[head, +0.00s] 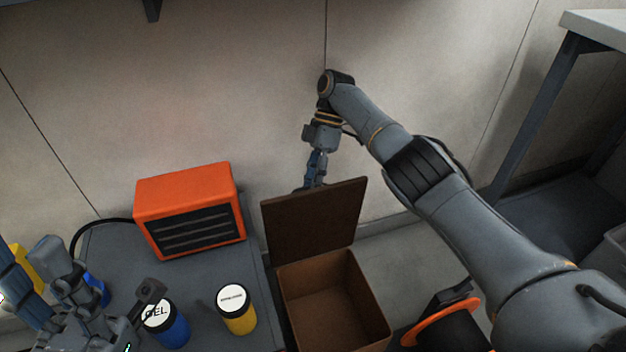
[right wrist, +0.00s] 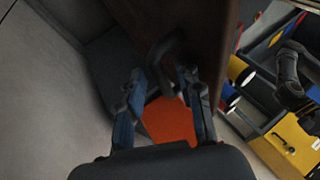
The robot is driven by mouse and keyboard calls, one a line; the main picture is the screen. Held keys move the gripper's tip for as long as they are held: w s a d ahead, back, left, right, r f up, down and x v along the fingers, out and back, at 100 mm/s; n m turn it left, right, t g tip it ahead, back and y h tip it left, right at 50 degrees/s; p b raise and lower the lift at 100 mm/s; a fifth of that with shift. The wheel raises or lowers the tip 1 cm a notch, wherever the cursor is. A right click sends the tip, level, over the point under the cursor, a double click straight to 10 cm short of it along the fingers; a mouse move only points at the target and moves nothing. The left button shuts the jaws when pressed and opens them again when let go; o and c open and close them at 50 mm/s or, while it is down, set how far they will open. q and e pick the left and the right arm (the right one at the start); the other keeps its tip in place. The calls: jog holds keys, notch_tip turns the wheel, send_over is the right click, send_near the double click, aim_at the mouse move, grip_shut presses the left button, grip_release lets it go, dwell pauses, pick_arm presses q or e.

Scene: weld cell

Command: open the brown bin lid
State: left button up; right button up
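The brown bin (head: 289,311) stands on the floor right of the grey bench in the head view. Its lid (head: 315,222) is raised, standing nearly upright at the back edge, so the empty-looking interior shows. My right gripper (head: 314,178) is at the lid's top edge, partly hidden behind it. In the right wrist view, the two fingers of the right gripper (right wrist: 160,74) are apart, with the dark lid handle (right wrist: 164,48) at their tips; no firm grip shows. My left gripper (head: 66,268) is at the lower left, its fingertips unclear.
The grey bench (head: 200,274) holds an orange heater-like box (head: 190,206), a yellow jar (head: 238,318) and a blue jar (head: 172,331) with white tops. An orange-rimmed dark object (head: 446,325) stands right of the bin. The wall is close behind the lid.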

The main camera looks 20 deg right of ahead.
notch_tip(320, 180, up, 10)
dwell(0.6)
jog(key=shift+f, duration=0.1)
